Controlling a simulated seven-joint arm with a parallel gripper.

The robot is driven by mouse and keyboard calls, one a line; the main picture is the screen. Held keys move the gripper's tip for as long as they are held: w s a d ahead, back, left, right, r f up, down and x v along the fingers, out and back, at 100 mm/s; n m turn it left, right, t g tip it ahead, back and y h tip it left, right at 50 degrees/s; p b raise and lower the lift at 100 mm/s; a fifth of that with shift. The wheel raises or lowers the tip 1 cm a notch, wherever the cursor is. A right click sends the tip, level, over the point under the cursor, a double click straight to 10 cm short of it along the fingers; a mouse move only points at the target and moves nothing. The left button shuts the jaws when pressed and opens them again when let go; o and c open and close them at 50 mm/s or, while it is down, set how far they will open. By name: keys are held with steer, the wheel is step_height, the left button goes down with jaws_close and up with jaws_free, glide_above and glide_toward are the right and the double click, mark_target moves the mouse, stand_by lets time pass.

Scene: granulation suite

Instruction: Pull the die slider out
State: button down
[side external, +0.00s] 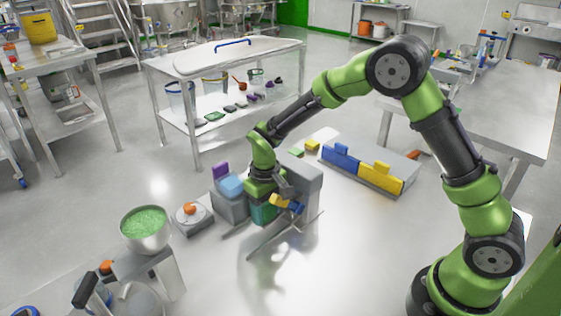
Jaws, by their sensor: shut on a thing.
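A machine with a tall grey block (306,178) and a teal lower part (263,214) stands on the white work table. My gripper (284,199) is at the front of this machine, with its dark jaws low beside the grey block. The jaws are shut on a small yellow part (277,201), which I take to be the die slider's grip. A small blue part shows just to its right (295,206). The rest of the slider and the exact contact are hidden by the jaws and wrist, so I cannot tell how far out it sits.
A bowl of green granules (145,229) is front left. A grey base with blue and yellow blocks (382,178) lies behind right.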

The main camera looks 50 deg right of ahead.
steer(key=a, duration=1.2)
steer(key=shift+a+r, duration=0.1)
steer(key=shift+a, duration=0.25)
steer(key=c, duration=0.8)
jaws_free()
steer(key=shift+a, duration=0.1)
steer(key=shift+o, duration=0.2)
step_height(320, 180, up, 17)
steer(key=shift+d, duration=0.2)
